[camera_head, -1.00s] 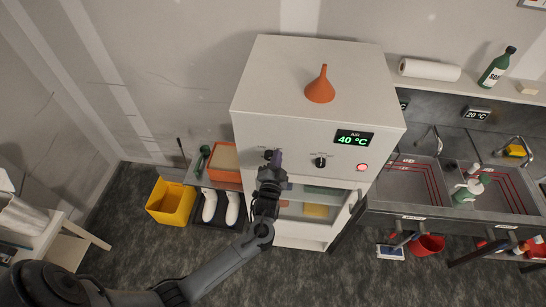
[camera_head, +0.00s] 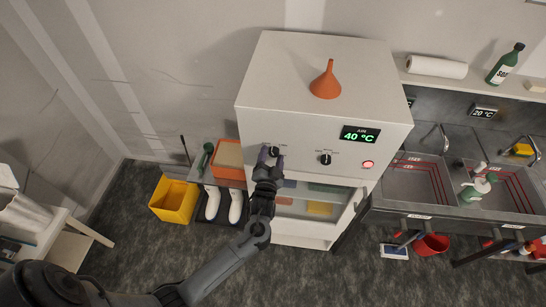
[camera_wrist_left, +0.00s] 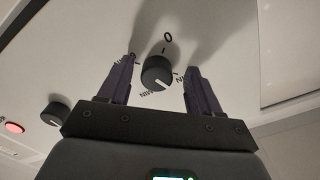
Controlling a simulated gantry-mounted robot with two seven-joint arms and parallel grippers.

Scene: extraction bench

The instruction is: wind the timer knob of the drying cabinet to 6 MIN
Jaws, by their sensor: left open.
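The drying cabinet (camera_head: 300,85) is a white box with a sloped front panel. Its timer knob (camera_head: 274,151) is black and sits at the left of that panel. In the left wrist view the knob (camera_wrist_left: 157,72) stands between my fingers, with a 0 above it and MIN labels around it; the numbers are too unclear to read. A white pointer line on it slants to the lower right in that view. My left gripper (camera_head: 271,158) is open, its purple fingers on either side of the knob with gaps (camera_wrist_left: 160,85). My right gripper is not in view.
A second black knob (camera_head: 325,159), a green display (camera_head: 361,135) reading 40 °C and a red button (camera_head: 368,164) are right of the timer knob. An orange funnel (camera_head: 326,82) stands on the cabinet. Sinks (camera_head: 418,207) are at the right, a yellow bin (camera_head: 174,201) at the left.

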